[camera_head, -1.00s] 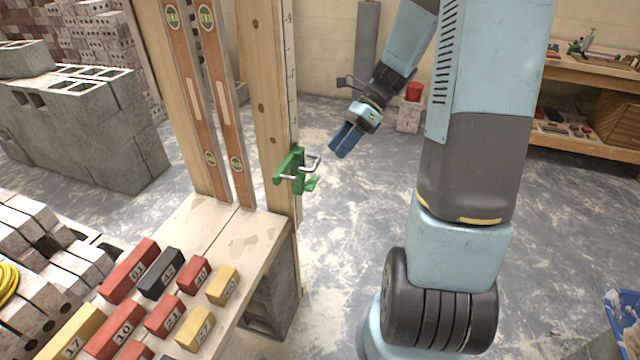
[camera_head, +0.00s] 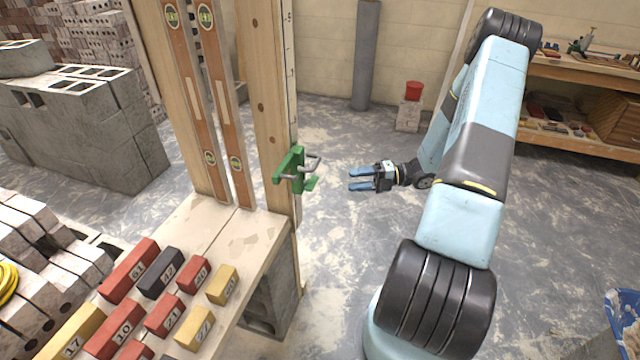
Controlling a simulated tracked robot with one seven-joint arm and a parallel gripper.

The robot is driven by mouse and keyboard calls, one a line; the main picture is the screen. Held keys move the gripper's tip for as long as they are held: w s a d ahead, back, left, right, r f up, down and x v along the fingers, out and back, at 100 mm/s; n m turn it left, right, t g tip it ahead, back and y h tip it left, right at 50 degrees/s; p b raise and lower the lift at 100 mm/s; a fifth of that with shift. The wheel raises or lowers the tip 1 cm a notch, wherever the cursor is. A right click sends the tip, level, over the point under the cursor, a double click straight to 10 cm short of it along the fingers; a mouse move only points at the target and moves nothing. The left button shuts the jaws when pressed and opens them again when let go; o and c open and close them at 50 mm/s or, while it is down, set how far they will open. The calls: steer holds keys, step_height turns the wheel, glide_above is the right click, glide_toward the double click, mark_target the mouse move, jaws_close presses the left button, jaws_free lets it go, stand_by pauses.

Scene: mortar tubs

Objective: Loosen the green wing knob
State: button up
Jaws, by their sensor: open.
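A green clamp-like fitting (camera_head: 294,164) sits on the side of the wooden post (camera_head: 265,110), with a bent grey metal rod or handle (camera_head: 312,164) on it. A green wing-shaped piece (camera_head: 311,183) sticks out at its lower right; I take this for the wing knob. My gripper (camera_head: 352,180) is to the right of the knob, level with it in the picture and apart from it. Its two blue fingers point left toward the post, spread apart with nothing between them. I cannot tell the depth gap between the fingertips and the knob.
A wooden bench (camera_head: 262,232) below the post carries several numbered red, yellow and dark blocks. A red tub (camera_head: 413,90) on a block and a grey pipe (camera_head: 365,60) stand at the back.

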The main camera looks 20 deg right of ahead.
mark_target(315, 182)
steer(key=shift+m+t, duration=0.5)
steer(key=shift+m, duration=0.1)
steer(key=x, duration=0.9)
steer(key=f+x, duration=0.1)
steer(key=x, duration=0.3)
steer(key=shift+a, duration=0.15)
steer(key=shift+c, duration=0.5)
